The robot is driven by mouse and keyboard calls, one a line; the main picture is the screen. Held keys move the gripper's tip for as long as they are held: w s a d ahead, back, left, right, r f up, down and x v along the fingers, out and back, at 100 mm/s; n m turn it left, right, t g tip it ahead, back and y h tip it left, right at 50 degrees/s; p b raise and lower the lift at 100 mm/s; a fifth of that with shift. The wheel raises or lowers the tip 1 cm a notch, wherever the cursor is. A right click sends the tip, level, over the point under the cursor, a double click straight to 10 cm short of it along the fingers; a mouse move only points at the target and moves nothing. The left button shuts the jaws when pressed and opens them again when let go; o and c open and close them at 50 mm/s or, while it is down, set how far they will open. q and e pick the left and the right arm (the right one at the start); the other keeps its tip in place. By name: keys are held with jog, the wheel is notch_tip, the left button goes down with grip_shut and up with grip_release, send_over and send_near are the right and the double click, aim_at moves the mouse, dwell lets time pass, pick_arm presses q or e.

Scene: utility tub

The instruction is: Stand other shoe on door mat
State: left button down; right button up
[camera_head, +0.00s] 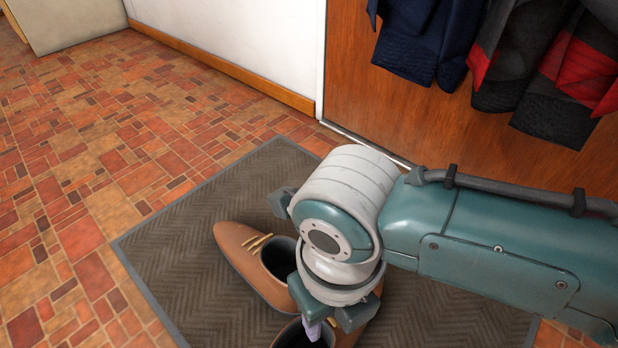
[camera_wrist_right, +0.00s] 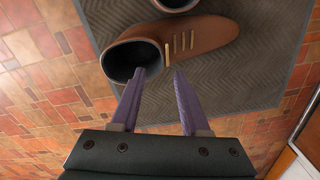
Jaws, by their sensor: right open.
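A brown shoe (camera_head: 243,255) with tan laces and a dark opening stands upright on the dark grey door mat (camera_head: 200,268). A second brown shoe (camera_head: 345,338) is close by at the lower edge of the head view, partly hidden by my right gripper (camera_head: 316,328). In the right wrist view one shoe (camera_wrist_right: 210,40) lies just beyond the purple fingertips of the gripper (camera_wrist_right: 160,72), its opening near them; part of the other shoe (camera_wrist_right: 178,4) shows at the top edge. The fingers are apart with nothing between them. My left gripper is out of view.
Dark coats (camera_head: 425,40) hang at the wooden door (camera_head: 350,90) behind the mat. A white wall (camera_head: 240,40) with a wooden baseboard runs along the back. The tiled floor (camera_head: 80,180) left of the mat is clear.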

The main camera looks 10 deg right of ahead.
jog(key=s+a+r+m+t+y+p, duration=0.1)
jog(key=s+r+m+y+p, duration=0.15)
jog(key=r+m, duration=0.5)
jog(key=s+a+r+m+y+p, duration=0.1)
jog(key=s+r+m+p, duration=0.2)
jog(key=m, duration=0.8)
pick_arm(q)
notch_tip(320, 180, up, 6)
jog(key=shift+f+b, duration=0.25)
jog(key=shift+b, duration=0.5)
pick_arm(e)
jog(key=s+d+r+m+t+h, duration=0.1)
jog(key=s+d+r+m, duration=0.1)
jog(key=d+m, duration=0.5)
jog(key=s+d+r+m+t+h, duration=0.1)
jog(key=s+d+r+m+h, duration=0.1)
jog(key=d+r+m, duration=0.2)
jog(key=d+m, duration=0.3)
jog(key=m, duration=0.5)
jog(key=shift+s+d+r+m+t, duration=0.2)
jog(key=shift+r+m+t, duration=0.1)
jog(key=shift+r+m, duration=0.05)
pick_arm(q)
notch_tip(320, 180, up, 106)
jog(key=p, duration=10.6)
pick_arm(e)
notch_tip(320, 180, up, 106)
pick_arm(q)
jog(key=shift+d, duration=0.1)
